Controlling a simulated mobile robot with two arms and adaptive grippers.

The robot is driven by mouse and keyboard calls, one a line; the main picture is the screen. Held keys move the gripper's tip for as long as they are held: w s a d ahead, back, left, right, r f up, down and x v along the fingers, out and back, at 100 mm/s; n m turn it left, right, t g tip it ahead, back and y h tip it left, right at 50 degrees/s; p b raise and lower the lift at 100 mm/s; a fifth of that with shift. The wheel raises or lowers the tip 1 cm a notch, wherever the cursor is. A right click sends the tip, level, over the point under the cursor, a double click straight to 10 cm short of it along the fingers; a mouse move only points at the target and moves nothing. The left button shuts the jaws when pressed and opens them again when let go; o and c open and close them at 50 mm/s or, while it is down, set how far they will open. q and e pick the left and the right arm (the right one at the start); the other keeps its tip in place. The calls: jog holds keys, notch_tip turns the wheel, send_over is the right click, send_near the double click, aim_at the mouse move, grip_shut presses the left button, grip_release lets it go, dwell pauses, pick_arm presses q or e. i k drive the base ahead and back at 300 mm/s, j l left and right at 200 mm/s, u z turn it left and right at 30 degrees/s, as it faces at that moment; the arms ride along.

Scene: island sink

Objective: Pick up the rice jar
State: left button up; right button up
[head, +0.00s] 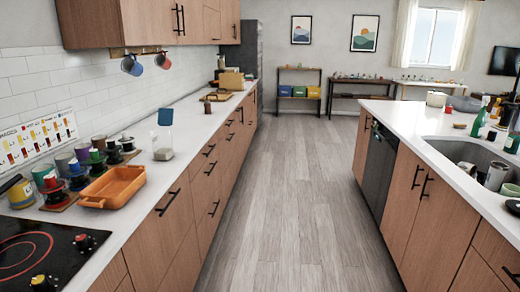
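A tall clear jar with a blue lid (165,117) stands upright on the left counter, just beyond the orange tray. A small amount of pale grain-like content (163,154) shows at its bottom, so it looks like the rice jar. Nothing touches it that I can see. Neither of my grippers shows in the head view.
An orange baking dish (113,187), several stacked cups (82,157) and a stove top (40,255) are on the left counter. A wooden board (218,97) lies farther back. The island with a sink (470,158) is right. The floor aisle (300,190) between is clear.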

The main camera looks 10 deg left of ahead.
aim_at(161, 138)
jog(key=i+l, duration=0.1)
jog(key=i, duration=0.55)
jog(key=i+l, duration=0.15)
jog(key=i, duration=0.5)
jog(key=i+l, duration=0.1)
jog(key=i, duration=0.55)
jog(key=l+z, duration=0.05)
